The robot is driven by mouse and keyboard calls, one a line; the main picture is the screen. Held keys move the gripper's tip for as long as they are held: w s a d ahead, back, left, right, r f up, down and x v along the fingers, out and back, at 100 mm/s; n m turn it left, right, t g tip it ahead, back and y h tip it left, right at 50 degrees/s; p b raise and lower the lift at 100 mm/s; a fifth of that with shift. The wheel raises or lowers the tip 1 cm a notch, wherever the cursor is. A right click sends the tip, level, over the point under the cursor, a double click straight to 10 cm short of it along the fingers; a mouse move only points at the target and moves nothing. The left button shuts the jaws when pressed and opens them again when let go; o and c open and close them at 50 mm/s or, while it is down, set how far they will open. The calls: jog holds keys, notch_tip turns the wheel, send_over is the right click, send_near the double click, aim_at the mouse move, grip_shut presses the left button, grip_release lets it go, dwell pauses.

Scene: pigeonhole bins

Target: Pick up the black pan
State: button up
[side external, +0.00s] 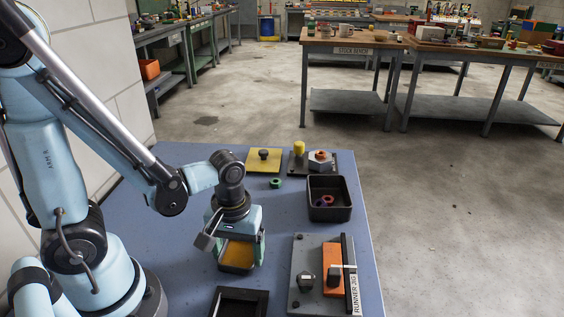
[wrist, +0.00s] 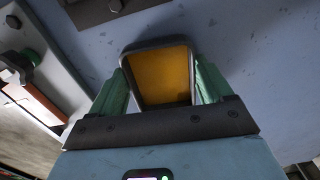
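The black pan (side external: 238,268) has a dark rim and an orange-yellow inside. In the side external view it is directly below my gripper (side external: 240,242), near the middle of the blue table. In the wrist view the pan (wrist: 157,45) sits between the two green fingers of my gripper (wrist: 161,85). The fingers appear to press against its left and right sides. Its near end is hidden behind the gripper body. I cannot tell whether the pan is clear of the table.
A black bin (side external: 343,212) with several rings stands to the right. The runner jig (side external: 304,252) is at front right, and a dark tray (side external: 240,303) is at the front edge. A yellow plate with a knob (side external: 254,164) and a green ring (side external: 275,183) lie behind.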

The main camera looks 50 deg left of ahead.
jog(key=c, duration=0.5)
jog(key=shift+r, duration=0.15)
